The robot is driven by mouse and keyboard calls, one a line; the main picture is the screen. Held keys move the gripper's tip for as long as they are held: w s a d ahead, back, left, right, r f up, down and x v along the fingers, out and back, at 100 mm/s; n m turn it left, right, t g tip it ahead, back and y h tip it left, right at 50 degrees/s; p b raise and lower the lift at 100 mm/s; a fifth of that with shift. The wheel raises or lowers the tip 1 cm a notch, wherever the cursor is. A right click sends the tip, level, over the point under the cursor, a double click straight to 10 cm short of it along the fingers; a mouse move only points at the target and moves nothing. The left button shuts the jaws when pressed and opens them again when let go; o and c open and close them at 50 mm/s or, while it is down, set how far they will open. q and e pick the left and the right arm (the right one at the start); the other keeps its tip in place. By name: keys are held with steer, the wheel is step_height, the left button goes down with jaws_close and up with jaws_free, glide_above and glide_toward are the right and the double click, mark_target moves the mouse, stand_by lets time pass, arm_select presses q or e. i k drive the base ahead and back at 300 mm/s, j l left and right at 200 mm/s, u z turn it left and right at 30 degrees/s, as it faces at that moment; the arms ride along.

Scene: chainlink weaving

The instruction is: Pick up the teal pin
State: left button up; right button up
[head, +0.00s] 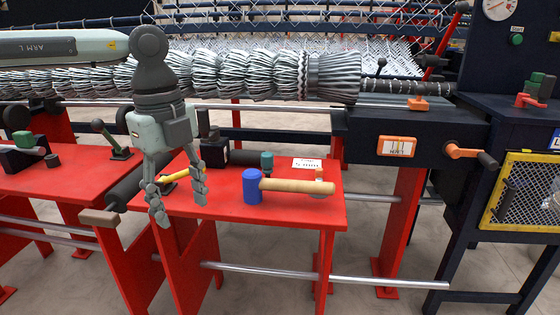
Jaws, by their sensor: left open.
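A small teal pin (267,161) stands upright near the back of the red table (225,207), behind the blue end of a hammer. My left gripper (181,204) hangs with its fingers pointing down over the left part of this table. My right gripper is out of view.
A hammer with a blue head (252,187) and wooden handle (298,187) lies in front of the pin. A white label card (307,164), a small orange-topped piece (319,175) and a yellow tool (172,178) are on the table. A dark block (214,153) stands left of the pin.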

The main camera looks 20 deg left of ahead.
mark_target(267, 158)
steer(key=i, duration=1.05)
